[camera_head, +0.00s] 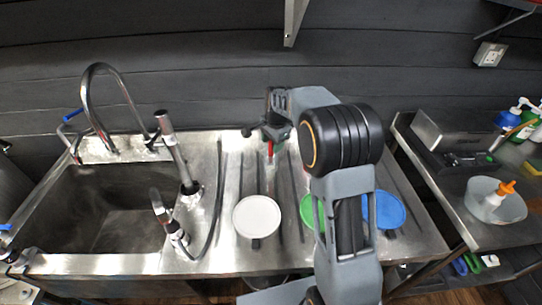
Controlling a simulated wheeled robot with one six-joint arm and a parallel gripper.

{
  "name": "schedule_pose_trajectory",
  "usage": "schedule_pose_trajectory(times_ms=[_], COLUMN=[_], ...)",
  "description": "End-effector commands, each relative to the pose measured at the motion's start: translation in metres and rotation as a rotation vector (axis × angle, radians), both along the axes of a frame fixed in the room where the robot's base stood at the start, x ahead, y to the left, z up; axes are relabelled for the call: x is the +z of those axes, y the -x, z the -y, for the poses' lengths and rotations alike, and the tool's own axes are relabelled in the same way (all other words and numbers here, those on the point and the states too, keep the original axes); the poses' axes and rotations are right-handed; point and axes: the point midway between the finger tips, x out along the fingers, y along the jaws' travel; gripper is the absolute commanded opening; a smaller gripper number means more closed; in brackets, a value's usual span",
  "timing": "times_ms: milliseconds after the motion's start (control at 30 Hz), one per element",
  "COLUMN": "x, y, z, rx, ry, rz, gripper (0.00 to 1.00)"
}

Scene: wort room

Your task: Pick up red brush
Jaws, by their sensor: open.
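The red brush (270,149) shows as a small red piece at the back of the steel drainboard, just below my gripper (266,136). The rest of the brush is hidden or too small to make out. My gripper is open and reaches down over the red piece from the arm's far end. Whether its fingers touch the brush or stand around it, I cannot tell. My arm comes from the lower right and covers part of the drainboard.
A white round item (257,216), a green one (307,211) and a blue one (384,210) sit along the drainboard's front. A sink (105,210) with faucet (112,100) and sprayers is at left. A side table (480,232) at right holds a bowl (509,207). A dark wall stands behind.

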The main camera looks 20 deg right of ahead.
Motion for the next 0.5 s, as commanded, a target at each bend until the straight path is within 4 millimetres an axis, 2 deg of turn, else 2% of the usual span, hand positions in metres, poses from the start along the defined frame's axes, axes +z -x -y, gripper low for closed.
schedule_pose_trajectory(times_ms=[133, 367, 500], x=[-0.0074, -0.0081, -0.0080], y=[-0.0010, -0.0011, -0.0011], z=[-0.0007, -0.0007, -0.0007], rx=[0.000, 0.000, 0.000], ry=[0.000, 0.000, 0.000], rz=[0.001, 0.001, 0.001], gripper=[0.51, 0.50, 0.37])
